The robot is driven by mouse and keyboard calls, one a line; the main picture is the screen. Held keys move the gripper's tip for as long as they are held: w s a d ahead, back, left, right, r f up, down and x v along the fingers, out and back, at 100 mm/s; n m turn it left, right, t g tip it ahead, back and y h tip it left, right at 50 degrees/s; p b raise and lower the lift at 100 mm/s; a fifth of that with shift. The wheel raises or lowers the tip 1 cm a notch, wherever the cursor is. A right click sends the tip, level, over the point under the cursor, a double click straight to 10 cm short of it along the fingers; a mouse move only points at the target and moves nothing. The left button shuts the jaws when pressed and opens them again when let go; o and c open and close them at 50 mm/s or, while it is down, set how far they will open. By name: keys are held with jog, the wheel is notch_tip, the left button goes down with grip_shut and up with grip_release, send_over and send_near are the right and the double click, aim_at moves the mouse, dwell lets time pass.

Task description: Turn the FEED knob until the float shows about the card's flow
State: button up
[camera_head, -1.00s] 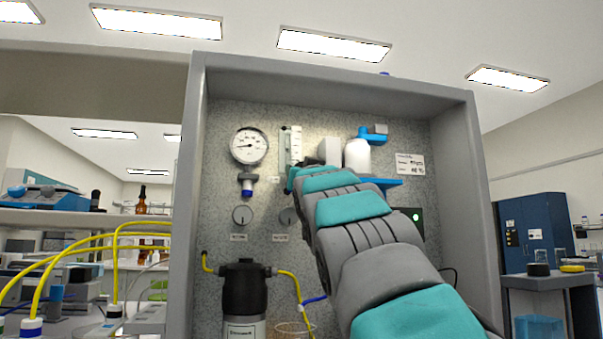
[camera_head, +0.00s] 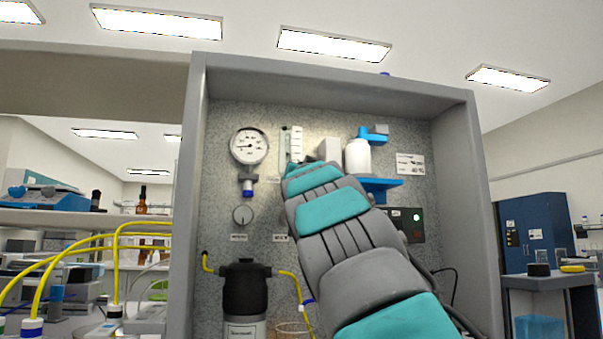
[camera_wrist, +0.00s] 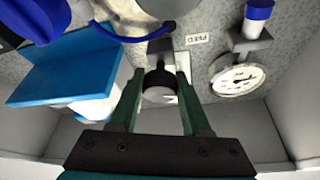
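The flowmeter (camera_head: 296,142) is a pale upright strip on the speckled panel, right of the round gauge. Its float is too small to read. In the wrist view, which is upside down, the FEED label (camera_wrist: 197,39) lies beside a dark round knob with a pale face (camera_wrist: 160,94). My gripper (camera_wrist: 160,76) has its two dark green fingers apart, one on each side of this knob. I cannot tell whether they press on it. In the head view my arm hides the knob and the fingertips. The card (camera_head: 410,164) is at the right, its text unreadable.
A pressure gauge (camera_head: 249,146) with a blue-ended fitting is left of the flowmeter. A blue shelf (camera_head: 381,184) and a white bottle (camera_head: 358,157) are close on the right. A dial (camera_head: 242,215) and a black-topped canister (camera_head: 244,288) are lower left. Grey walls frame the panel.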

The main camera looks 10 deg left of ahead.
jog(key=o, duration=0.4)
jog(key=shift+s, duration=0.15)
jog(key=b+v, duration=0.3)
jog(key=v, duration=0.4)
jog(key=shift+s+d+f, duration=0.15)
jog(key=shift+s+f, duration=0.05)
jog(key=shift+s, duration=0.05)
dwell(0.7)
